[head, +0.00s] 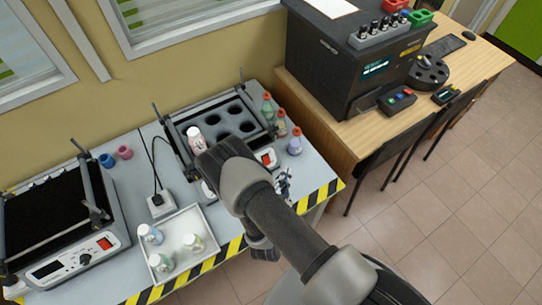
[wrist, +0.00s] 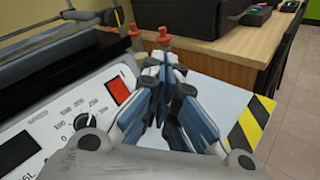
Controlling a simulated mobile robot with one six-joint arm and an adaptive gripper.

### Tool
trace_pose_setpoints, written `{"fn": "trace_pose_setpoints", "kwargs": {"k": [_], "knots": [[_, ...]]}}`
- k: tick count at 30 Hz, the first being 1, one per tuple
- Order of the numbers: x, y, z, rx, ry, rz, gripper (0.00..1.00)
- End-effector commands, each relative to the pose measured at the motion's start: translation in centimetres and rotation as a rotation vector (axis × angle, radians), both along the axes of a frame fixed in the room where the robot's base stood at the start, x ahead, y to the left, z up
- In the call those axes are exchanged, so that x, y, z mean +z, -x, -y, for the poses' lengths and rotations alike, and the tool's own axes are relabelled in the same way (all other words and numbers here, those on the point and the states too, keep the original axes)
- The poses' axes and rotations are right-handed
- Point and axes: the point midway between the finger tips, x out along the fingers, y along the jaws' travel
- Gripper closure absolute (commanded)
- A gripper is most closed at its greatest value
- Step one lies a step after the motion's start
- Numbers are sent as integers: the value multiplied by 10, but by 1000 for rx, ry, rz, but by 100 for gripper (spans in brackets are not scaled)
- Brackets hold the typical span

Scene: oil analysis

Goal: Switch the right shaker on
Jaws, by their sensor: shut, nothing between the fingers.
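In the wrist view the red switch (wrist: 118,90) is beside the dial (wrist: 82,122), left of my fingers. My gripper (wrist: 164,76) is shut and empty, just right of the switch and apart from it in the picture. In the head view my gripper (head: 284,182) is partly hidden by my arm, which also covers part of the panel.
The left shaker (head: 102,243) has its own red switch. A white tray (head: 207,231) with several bottles and a power socket (head: 160,205) lie between the shakers. Flasks with red caps (head: 295,142) stand close beyond the gripper. A wooden table (head: 330,135) adjoins the bench.

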Motion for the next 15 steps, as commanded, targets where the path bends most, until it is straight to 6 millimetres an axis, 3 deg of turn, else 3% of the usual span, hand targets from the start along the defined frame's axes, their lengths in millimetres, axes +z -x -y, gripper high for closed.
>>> {"fn": "trace_pose_setpoints", "kwargs": {"k": [10,15], "knots": [[-1,-2,-1,-1,-1,1,100],[-6,-12,-7,-4,-3,4,100]]}}
